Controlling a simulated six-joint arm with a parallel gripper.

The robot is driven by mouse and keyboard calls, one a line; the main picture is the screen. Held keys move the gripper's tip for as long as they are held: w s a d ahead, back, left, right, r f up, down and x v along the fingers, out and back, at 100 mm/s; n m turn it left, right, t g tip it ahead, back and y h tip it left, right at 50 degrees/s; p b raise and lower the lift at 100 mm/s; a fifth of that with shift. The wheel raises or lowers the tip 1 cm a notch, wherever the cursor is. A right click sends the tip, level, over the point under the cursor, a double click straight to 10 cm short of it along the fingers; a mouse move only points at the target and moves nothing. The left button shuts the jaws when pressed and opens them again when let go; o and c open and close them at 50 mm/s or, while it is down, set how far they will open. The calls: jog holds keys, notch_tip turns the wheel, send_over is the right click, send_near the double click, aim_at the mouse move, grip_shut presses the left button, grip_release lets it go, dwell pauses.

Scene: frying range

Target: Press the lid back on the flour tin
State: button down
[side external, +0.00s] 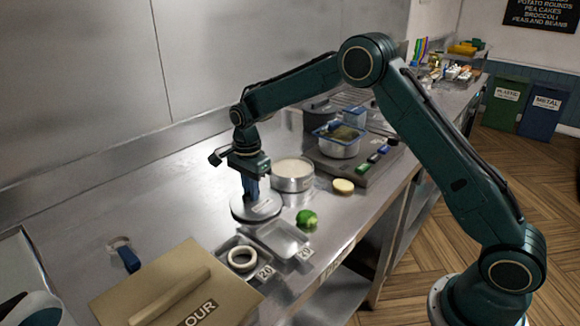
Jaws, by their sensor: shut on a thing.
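The flour tin (293,184) is a round metal tin, open at the top, with pale flour showing inside. It stands on the steel counter just right of my gripper. A round grey lid (268,208) with a pale label lies flat below my gripper, in front and to the left of the tin. My gripper (251,193) points down and is shut on the lid at its middle; the fingers hide the part they grip. I cannot tell whether the lid touches the counter.
A green lime (307,219) and a cut potato (343,186) lie near the tin. Small metal trays (283,240) and a pale ring (242,259) sit in front. A brown flour sack (215,290) is at the front left. A blue-rimmed container (338,149) stands behind right.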

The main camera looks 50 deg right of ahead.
jog(key=shift+r, duration=0.15)
jog(key=shift+r, duration=2.35)
jog(key=shift+d, duration=0.1)
jog(key=d+r, duration=0.3)
jog(key=d, duration=0.4)
jog(key=d+r+n, duration=0.1)
jog(key=d+r, duration=0.3)
jog(key=d, duration=0.3)
jog(key=shift+w+d, duration=0.15)
jog(key=shift+d, duration=0.15)
jog(key=shift+f, duration=0.15)
jog(key=shift+f, duration=3.05)
jog(key=shift+f, duration=0.2)
